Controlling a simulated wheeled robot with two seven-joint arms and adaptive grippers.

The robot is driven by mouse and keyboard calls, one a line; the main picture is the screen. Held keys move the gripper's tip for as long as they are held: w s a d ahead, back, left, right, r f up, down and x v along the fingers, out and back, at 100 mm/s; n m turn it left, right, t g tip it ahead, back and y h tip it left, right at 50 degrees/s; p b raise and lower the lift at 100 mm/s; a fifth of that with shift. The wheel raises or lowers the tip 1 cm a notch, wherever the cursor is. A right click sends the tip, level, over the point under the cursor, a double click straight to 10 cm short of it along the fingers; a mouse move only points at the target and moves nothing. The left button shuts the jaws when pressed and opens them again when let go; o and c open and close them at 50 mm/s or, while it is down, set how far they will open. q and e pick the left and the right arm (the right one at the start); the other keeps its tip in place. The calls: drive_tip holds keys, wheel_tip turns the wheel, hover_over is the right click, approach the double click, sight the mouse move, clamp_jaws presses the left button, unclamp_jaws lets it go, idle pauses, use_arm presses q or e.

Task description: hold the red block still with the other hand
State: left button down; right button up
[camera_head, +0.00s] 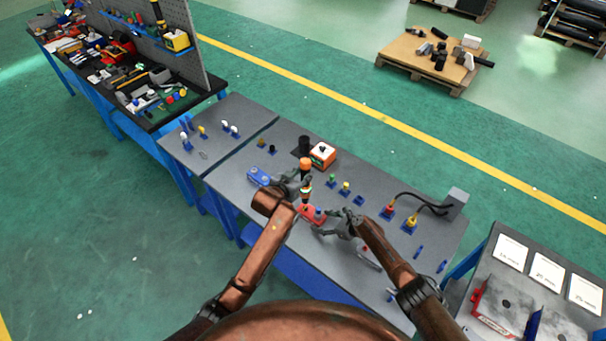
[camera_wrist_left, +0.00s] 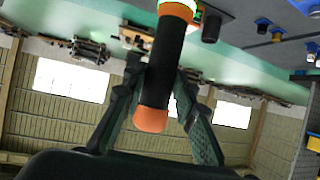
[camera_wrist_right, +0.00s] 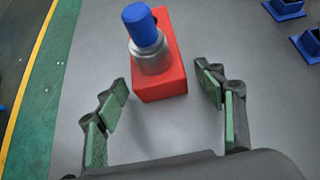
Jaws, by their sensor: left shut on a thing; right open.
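The red block (camera_head: 309,213) lies on the grey table. In the right wrist view the red block (camera_wrist_right: 162,82) carries a metal cylinder (camera_wrist_right: 152,57) with a blue top (camera_wrist_right: 143,24). My right gripper (camera_head: 327,219) is open and empty beside the block. In the right wrist view its fingers (camera_wrist_right: 164,82) point at the block's near end, with a gap on each side. My left gripper (camera_head: 304,184) is shut on a black tool with orange ends (camera_wrist_left: 161,75). It holds the tool above the table, near the block. The tool's lower end is partly hidden in the head view.
Behind the grippers stand an orange-and-white box (camera_head: 322,154) and a black cylinder (camera_head: 304,145). A blue part (camera_head: 258,176) lies left. Small blue stands with coloured pieces (camera_head: 345,188) and cabled connectors (camera_head: 388,211) are at right.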

drive_tip(key=shift+d, duration=0.1)
drive_tip(key=shift+s+d+r, duration=0.25)
drive_tip(key=shift+d+r, duration=0.05)
drive_tip(key=shift+d, duration=0.15)
drive_tip(key=v, duration=0.8)
drive_tip(key=shift+s+d+r, duration=0.25)
drive_tip(key=shift+v, duration=0.95)
